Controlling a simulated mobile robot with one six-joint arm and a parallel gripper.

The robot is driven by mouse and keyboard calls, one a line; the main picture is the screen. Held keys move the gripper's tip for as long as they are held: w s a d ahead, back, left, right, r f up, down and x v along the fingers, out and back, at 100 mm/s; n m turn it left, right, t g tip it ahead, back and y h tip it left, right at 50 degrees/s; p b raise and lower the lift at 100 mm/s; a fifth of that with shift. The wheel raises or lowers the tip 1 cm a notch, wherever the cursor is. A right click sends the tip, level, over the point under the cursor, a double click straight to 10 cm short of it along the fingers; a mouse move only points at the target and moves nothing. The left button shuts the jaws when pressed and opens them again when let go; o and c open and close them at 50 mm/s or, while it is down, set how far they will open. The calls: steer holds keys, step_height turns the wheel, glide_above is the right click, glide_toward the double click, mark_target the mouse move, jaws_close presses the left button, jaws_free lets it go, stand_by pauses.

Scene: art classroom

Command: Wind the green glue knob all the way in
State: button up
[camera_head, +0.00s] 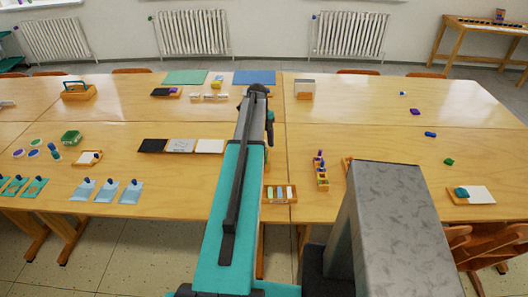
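I cannot single out the green glue knob in the camera_head view. A small wooden tray (269,201) near the table's front edge, just right of my teal arm, holds several small upright sticks in white, blue and green. They may be glue sticks, but they are too small to tell, and no knob shows clearly. My arm reaches forward over the table from the bottom centre.
My grey column blocks part of the front right. A white pad with a teal item (462,193) lies far right. Light blue cards (106,195) lie left. The table's right half is mostly clear.

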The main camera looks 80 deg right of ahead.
steer(key=shift+f, duration=0.2)
stand_by(0.3)
steer(key=c, duration=1.5)
steer(key=n, duration=0.5)
steer(key=shift+h, duration=0.3)
steer(key=shift+n+h, duration=0.3)
steer(key=shift+n, duration=2.9)
